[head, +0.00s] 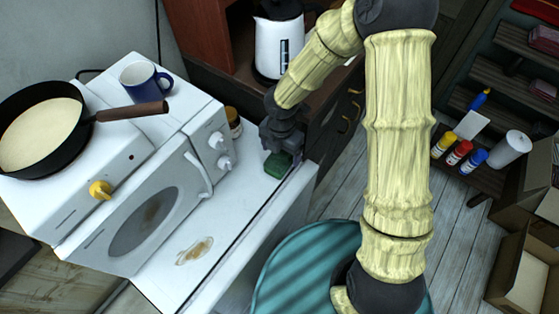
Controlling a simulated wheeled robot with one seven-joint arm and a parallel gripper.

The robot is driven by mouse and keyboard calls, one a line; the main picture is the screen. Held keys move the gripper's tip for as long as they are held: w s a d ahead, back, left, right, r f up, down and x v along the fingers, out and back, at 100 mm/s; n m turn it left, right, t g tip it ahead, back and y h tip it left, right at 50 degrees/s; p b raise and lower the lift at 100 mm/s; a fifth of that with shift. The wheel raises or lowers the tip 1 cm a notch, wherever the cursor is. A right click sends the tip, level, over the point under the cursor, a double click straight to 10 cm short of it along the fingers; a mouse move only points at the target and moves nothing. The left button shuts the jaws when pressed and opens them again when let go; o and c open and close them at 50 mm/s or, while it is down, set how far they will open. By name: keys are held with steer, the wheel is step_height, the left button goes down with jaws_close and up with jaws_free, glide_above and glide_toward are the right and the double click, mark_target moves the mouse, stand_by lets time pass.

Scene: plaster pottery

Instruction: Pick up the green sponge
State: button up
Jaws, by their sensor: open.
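The green sponge (278,164) lies on the white counter top, near its right edge and to the right of the white oven. My gripper (281,150) is open and points down right at the sponge, covering part of its upper side. I cannot tell whether the fingers touch the sponge or stand around it.
The white oven (150,215) stands left of my gripper, with a frying pan (42,130) and a blue mug (146,80) on top. A small jar (233,122) stands behind, and a white kettle (279,48) farther back. A brown stain (195,250) marks the clear front counter.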

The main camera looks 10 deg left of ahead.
mark_target(280, 158)
steer(key=shift+w+a+f, duration=0.15)
steer(key=shift+f, duration=1.15)
steer(key=shift+w+a+f, duration=0.1)
steer(key=shift+w+f, duration=0.05)
steer(key=shift+f, duration=1.15)
steer(key=c, duration=1.1)
steer(key=shift+o, duration=0.2)
steer(key=shift+r, duration=0.15)
step_height(280, 158, up, 10)
steer(key=shift+f+p, duration=0.1)
steer(key=shift+p, duration=0.45)
